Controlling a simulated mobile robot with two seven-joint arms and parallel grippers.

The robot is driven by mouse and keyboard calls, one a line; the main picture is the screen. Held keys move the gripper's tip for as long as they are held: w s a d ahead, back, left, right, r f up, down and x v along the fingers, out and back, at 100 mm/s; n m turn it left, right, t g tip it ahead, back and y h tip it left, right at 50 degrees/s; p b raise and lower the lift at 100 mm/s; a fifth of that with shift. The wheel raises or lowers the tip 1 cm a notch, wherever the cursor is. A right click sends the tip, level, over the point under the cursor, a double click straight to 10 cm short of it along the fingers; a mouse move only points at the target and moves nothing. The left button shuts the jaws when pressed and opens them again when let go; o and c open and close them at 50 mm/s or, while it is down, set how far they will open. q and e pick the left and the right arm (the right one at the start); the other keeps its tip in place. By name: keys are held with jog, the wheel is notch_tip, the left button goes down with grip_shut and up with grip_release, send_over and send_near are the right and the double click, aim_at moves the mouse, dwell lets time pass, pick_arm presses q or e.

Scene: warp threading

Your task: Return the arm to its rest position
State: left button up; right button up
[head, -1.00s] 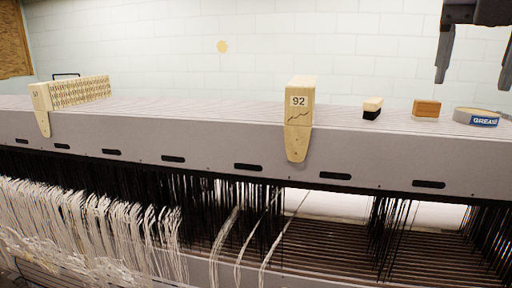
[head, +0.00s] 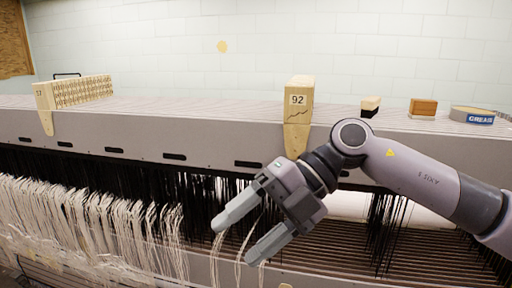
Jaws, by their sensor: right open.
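My right arm comes in from the right edge of the head view. Its gripper (head: 242,236) hangs low at the middle, in front of the loom's grey beam (head: 210,135), fingers pointing down and left. The two fingers are apart, with no held thing visible between them. A few loose pale warp threads (head: 240,262) pass behind and between the fingers; I cannot tell whether they touch. My left gripper is not in view.
A patterned wooden block (head: 82,92) sits at the beam's left. A black-and-cream brush (head: 371,106), a brown block (head: 423,107) and a grease tin (head: 473,115) sit at its right. White threads (head: 90,220) hang at lower left. Space above the beam is open.

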jog(key=s+a+g+y, duration=0.2)
jog(key=a+y, duration=0.2)
jog(key=y, duration=0.1)
jog(key=w+d+f+m+t+h, duration=0.3)
jog(key=d+f+m+t, duration=0.4)
jog(key=f+m+t, duration=0.65)
jog(key=w+d+f+m+t+h, duration=0.3)
jog(key=d+f+m+t, duration=0.6)
jog(key=m, duration=0.8)
jog(key=s+d+f+m+g+h, duration=0.2)
jog(key=s+d+f+g+h, duration=0.1)
jog(key=s+f, duration=0.5)
jog(key=s+d+f+m+g+h, duration=0.3)
jog(key=s+d+f, duration=0.3)
jog(key=f, duration=0.5)
jog(key=s+h, duration=0.1)
jog(key=s, duration=0.1)
jog(key=shift+s+d, duration=0.25)
jog(key=shift+s, duration=0.1)
jog(key=shift+f, duration=0.1)
jog(key=shift+d, duration=0.1)
